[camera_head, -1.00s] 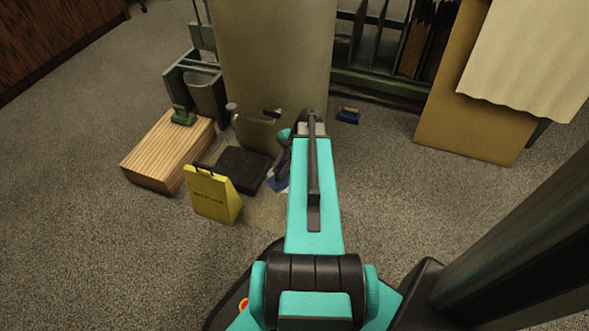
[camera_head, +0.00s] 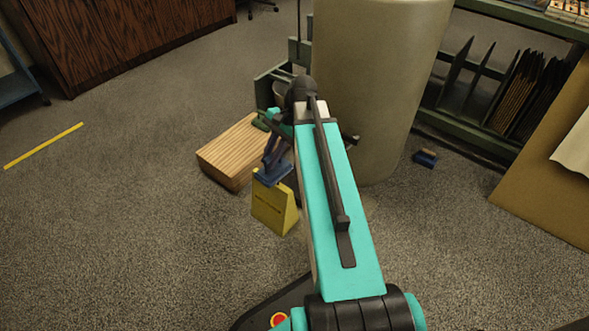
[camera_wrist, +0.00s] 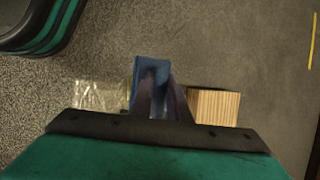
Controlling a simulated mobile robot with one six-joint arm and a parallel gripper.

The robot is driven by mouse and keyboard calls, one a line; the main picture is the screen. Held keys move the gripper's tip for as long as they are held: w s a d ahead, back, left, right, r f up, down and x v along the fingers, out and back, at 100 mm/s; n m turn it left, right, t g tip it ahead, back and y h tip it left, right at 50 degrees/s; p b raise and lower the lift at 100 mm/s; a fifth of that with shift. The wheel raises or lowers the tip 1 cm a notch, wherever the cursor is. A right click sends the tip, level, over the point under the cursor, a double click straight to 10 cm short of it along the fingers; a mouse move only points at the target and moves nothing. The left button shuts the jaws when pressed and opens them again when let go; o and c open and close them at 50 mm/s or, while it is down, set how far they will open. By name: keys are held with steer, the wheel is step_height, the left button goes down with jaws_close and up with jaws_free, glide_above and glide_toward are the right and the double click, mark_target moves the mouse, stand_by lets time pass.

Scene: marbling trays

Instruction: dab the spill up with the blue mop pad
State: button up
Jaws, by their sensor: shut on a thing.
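My gripper (camera_head: 278,152) is shut on the blue mop pad (camera_head: 272,176). In the head view the pad hangs in front of the top of the yellow sign (camera_head: 272,210), and I cannot tell its height above the floor. In the wrist view the pad (camera_wrist: 152,66) shows beyond the dark fingers (camera_wrist: 158,100). A pale, glossy patch, which looks like the spill (camera_wrist: 100,93), lies on the carpet left of the pad there, apart from it in the picture. In the head view my arm hides that floor.
A wooden block (camera_head: 228,150) stands left of my gripper; it also shows in the wrist view (camera_wrist: 214,106). A large beige column (camera_head: 375,85) stands behind. Carpet at the left is clear up to a yellow line (camera_head: 44,146).

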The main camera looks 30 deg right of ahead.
steer(key=w+a+r+n, duration=0.2)
steer(key=w+a+r, duration=0.2)
steer(key=a+r, duration=0.3)
steer(key=w+a+r+n+g, duration=0.1)
steer(key=w+a+r, duration=0.4)
steer(key=a+r, duration=0.3)
steer(key=shift+w+a+n+g, duration=0.3)
steer(key=shift+a+n, duration=0.1)
steer(key=shift+a, duration=0.25)
steer(key=shift+r, duration=0.1)
